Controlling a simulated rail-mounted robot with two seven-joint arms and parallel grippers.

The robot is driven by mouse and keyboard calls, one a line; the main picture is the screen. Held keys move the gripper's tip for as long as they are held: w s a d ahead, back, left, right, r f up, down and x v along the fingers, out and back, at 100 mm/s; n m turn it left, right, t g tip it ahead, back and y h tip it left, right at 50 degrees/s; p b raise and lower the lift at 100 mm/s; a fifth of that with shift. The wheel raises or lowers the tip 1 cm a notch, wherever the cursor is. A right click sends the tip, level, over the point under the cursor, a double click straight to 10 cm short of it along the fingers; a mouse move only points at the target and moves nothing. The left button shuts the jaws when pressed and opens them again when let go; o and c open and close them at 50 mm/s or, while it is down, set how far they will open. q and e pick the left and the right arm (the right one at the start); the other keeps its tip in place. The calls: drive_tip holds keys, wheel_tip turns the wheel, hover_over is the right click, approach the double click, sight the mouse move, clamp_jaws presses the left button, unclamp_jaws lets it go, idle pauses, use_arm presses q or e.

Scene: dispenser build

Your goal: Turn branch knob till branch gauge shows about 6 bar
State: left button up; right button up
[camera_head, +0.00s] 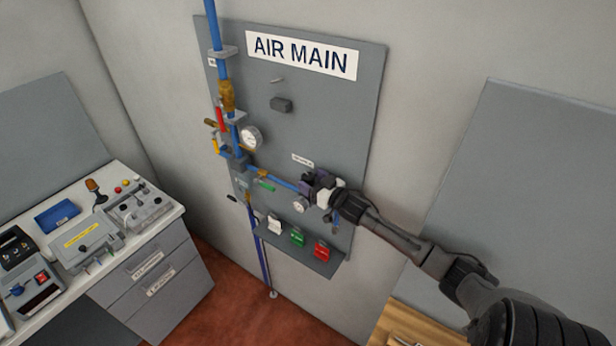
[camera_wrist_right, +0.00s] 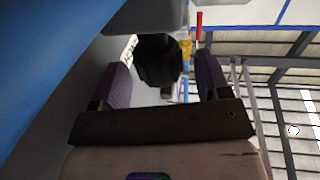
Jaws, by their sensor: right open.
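The grey AIR MAIN board (camera_head: 330,110) stands on the wall with blue piping. A small round branch gauge (camera_head: 299,204) sits low on the board, just below and left of my right gripper (camera_head: 318,187); its reading is too small to make out. My right gripper is at the end of the branch pipe (camera_head: 272,179). In the right wrist view its jaws (camera_wrist_right: 158,85) are open, with a dark knob (camera_wrist_right: 158,62) between the purple pads. I cannot tell whether the pads touch it. In the head view the gripper hides the knob. My left gripper is not in view.
A larger gauge (camera_head: 251,137), a red lever (camera_head: 221,119) and a brass fitting (camera_head: 227,95) are on the vertical pipe. A shelf (camera_head: 333,266) below holds white, green and red items. A control bench (camera_head: 178,212) stands left. A wooden surface (camera_head: 385,335) is bottom right.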

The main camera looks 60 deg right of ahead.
drive_tip(key=shift+x, duration=1.05)
drive_tip(key=c, duration=0.9)
